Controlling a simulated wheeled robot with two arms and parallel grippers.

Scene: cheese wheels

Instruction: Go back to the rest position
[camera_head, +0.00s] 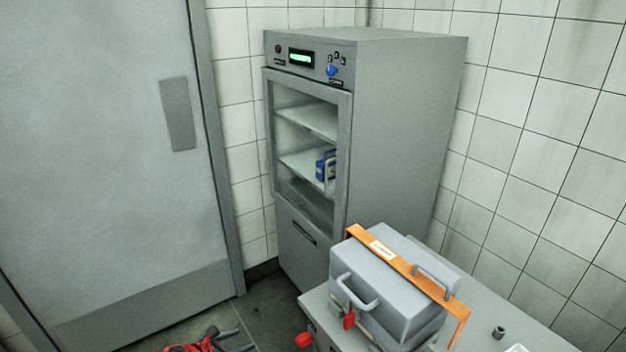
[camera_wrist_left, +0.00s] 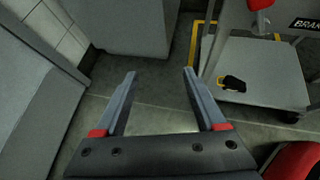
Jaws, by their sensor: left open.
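My left gripper (camera_head: 238,341) shows at the bottom edge of the head view, low in front of the grey door. In the left wrist view its two fingers (camera_wrist_left: 159,74) are spread apart with nothing between them. They point over bare floor. My right gripper is in neither view. No cheese wheel can be made out in these frames.
A grey glass-fronted cabinet (camera_head: 405,130) with a blue item (camera_head: 325,166) inside stands ahead. A cart (camera_head: 481,318) at right carries a grey case (camera_head: 383,285) with an orange strap. Its lower shelf (camera_wrist_left: 270,72) holds a black object (camera_wrist_left: 233,84). A door (camera_head: 100,130) is at left.

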